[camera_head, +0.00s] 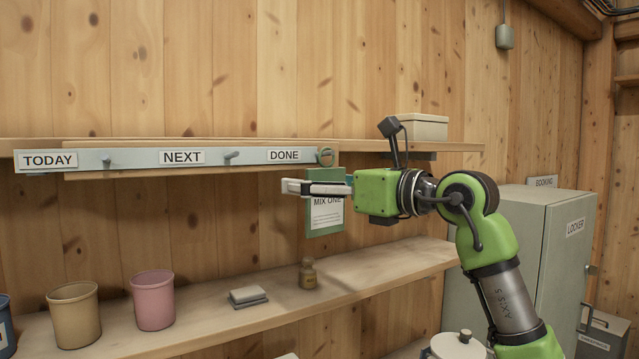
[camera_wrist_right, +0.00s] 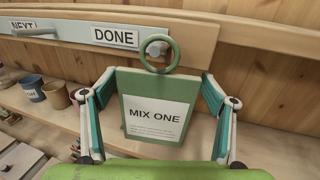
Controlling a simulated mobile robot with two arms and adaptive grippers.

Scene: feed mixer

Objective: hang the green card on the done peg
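The green card (camera_head: 325,224), labelled MIX ONE, hangs upright with a green ring at its top. It also shows in the right wrist view (camera_wrist_right: 155,85). My right gripper (camera_head: 300,187) is shut on the card, its fingers at the two side edges near the top. The done peg (camera_wrist_right: 156,48) is seen through the card's ring, right of the DONE label (camera_head: 284,155). I cannot tell whether the ring is around the peg or just in front of it. My left gripper is not in view.
The pale peg rail (camera_head: 130,158) runs along a wooden shelf, with TODAY and NEXT pegs bare. The lower shelf holds a pink cup (camera_head: 153,300), a tan cup (camera_head: 73,315), a grey block (camera_head: 248,296) and a small brown bottle (camera_head: 308,274). A locker (camera_head: 540,240) stands at right.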

